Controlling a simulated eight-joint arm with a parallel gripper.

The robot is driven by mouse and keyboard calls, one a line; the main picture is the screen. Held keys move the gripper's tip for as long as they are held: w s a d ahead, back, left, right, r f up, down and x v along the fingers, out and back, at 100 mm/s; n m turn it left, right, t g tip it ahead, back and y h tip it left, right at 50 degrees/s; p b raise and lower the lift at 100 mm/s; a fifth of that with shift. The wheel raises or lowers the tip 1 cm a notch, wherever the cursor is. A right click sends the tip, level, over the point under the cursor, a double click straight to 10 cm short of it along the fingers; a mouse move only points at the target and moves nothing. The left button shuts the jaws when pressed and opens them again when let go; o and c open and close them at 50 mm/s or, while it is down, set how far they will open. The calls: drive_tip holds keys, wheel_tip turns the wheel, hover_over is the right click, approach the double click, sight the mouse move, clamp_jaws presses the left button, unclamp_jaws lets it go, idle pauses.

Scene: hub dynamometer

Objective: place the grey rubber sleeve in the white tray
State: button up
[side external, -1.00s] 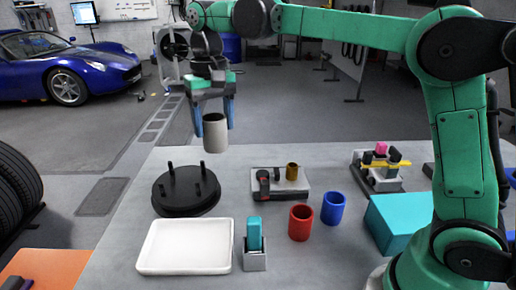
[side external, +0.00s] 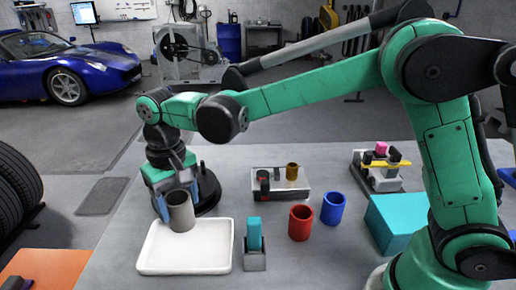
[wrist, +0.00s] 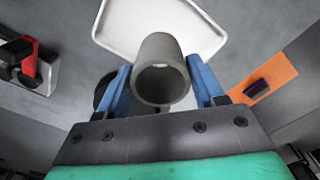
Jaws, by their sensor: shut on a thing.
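The grey rubber sleeve (side external: 180,212) is a hollow cylinder, held roughly upright between the blue fingers of my gripper (side external: 185,200). The white tray (side external: 186,264) lies flat on the bench and looks empty. In the side view the sleeve overlaps the tray's back left part; I cannot tell whether its lower end touches the tray. In the wrist view the sleeve (wrist: 161,75) sits between both fingers of my gripper (wrist: 161,88), with the tray (wrist: 118,22) beyond it.
A black round plate with pegs (side external: 208,200) stands behind the tray, partly hidden by my gripper. A teal block in a grey holder (side external: 254,260) stands close to the tray's right side. A red cup (side external: 301,223) and a blue cup (side external: 333,209) are further right.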

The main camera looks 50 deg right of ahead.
wheel_tip(320, 180, down, 6)
drive_tip(key=shift+f, duration=0.25)
drive_tip(key=o, duration=1.2)
drive_tip(key=shift+f, duration=0.1)
wheel_tip(320, 180, up, 12)
drive_tip(key=s+d+f+t, duration=0.1)
drive_tip(key=s+d+t, duration=0.6)
drive_tip(key=s+d, duration=0.3)
drive_tip(key=d, duration=0.4)
drive_tip(key=shift+d+f, duration=0.15)
drive_tip(key=shift+f, duration=0.25)
